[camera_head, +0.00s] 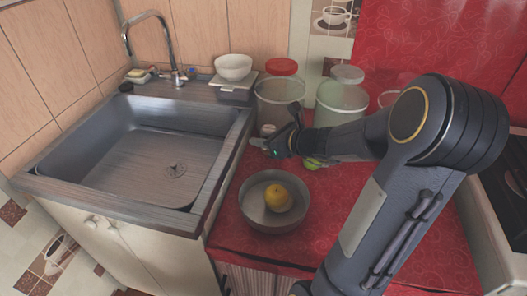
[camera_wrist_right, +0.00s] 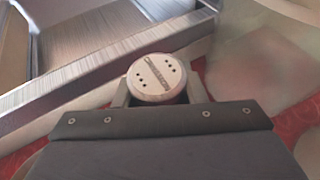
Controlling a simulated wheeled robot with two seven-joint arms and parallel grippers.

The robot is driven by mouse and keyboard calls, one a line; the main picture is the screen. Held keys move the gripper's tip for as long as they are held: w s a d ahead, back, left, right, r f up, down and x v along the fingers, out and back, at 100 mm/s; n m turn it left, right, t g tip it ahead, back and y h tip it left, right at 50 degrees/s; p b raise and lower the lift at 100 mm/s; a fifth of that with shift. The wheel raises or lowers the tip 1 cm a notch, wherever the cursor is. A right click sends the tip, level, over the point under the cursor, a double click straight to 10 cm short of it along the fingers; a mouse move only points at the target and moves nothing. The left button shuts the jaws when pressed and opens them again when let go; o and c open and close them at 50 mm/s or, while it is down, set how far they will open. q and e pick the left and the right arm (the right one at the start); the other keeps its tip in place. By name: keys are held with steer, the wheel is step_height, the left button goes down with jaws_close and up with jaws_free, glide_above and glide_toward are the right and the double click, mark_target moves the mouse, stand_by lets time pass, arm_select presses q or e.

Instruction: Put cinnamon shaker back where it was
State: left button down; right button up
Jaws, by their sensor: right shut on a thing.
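The cinnamon shaker (camera_wrist_right: 157,78) shows in the right wrist view as a round whitish lid with small dark holes. My right gripper (camera_wrist_right: 157,98) is shut on it, with a finger on each side. In the head view my right gripper (camera_head: 270,146) is beside the sink's right edge, in front of the jars. Only a small pale part of the shaker (camera_head: 267,130) shows there, and the gripper hides the rest. I cannot tell whether its base touches the counter. My left gripper is in neither view.
A red-lidded jar (camera_head: 281,100) and a pale-lidded jar (camera_head: 341,100) stand behind the gripper. A metal bowl (camera_head: 257,213) holding an orange fruit (camera_head: 277,197) stands in front. The sink (camera_head: 118,145) is left; a scale (camera_head: 233,88) bears a white bowl (camera_head: 233,67). A stove (camera_head: 515,170) is right.

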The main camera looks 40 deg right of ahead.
mark_target(264, 157)
steer(key=shift+w+d+f, duration=0.35)
steer(key=shift+w+f, duration=0.1)
steer(key=shift+f, duration=0.25)
steer(key=shift+w+d+f+b, duration=0.1)
steer(key=shift+f+b, duration=0.25)
steer(key=shift+f, duration=0.55)
steer(key=shift+w+d+f+b, duration=0.1)
steer(key=shift+f+b, duration=0.25)
steer(key=shift+f, duration=0.5)
steer(key=shift+a, duration=0.1)
steer(key=shift+f, duration=0.15)
steer(key=o, duration=1)
